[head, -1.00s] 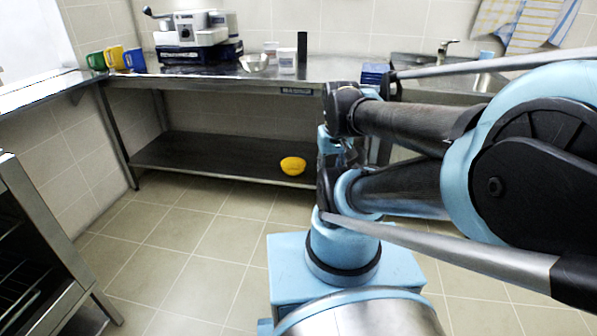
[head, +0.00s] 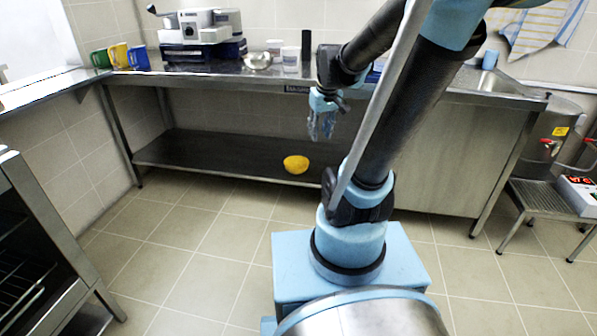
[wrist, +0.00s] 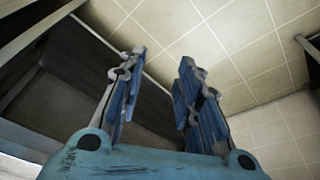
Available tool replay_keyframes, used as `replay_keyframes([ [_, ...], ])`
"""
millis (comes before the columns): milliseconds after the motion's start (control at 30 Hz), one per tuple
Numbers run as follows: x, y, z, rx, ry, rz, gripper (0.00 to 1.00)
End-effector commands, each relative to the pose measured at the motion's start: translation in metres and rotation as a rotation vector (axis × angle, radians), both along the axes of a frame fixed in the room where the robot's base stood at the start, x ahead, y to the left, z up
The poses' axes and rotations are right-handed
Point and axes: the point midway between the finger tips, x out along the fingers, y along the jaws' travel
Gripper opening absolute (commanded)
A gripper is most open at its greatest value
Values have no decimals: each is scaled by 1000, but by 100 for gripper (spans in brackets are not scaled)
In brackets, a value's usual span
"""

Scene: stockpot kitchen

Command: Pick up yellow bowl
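The yellow bowl (head: 296,164) sits on the lower shelf of the steel table, near its front edge and toward the shelf's right part. My gripper (head: 321,124) hangs in front of the table, above and to the right of the bowl in the head view, pointing down. In the wrist view my gripper (wrist: 160,85) has its two blue fingers apart with nothing between them. The bowl does not show in the wrist view.
The lower shelf (head: 215,156) is otherwise bare. The steel tabletop (head: 215,70) above it holds colored mugs (head: 119,55), a grey machine (head: 200,25), a metal bowl (head: 257,60) and a white container (head: 291,61). An oven-like unit (head: 40,250) stands at left. Floor before the shelf is clear.

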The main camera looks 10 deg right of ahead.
Motion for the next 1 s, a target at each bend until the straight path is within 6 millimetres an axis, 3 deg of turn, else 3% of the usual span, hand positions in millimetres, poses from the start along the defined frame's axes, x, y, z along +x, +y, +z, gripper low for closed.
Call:
replay_keyframes([
  [267, 79, 2, -1, -7, -31, 104, 31],
  [467, 134, 4, -12, -14, -54, 181, 31],
  [767, 216, 7, -45, -26, -92, 295, 31],
  [1000, 278, 9, -84, -40, -124, 385, 31],
])
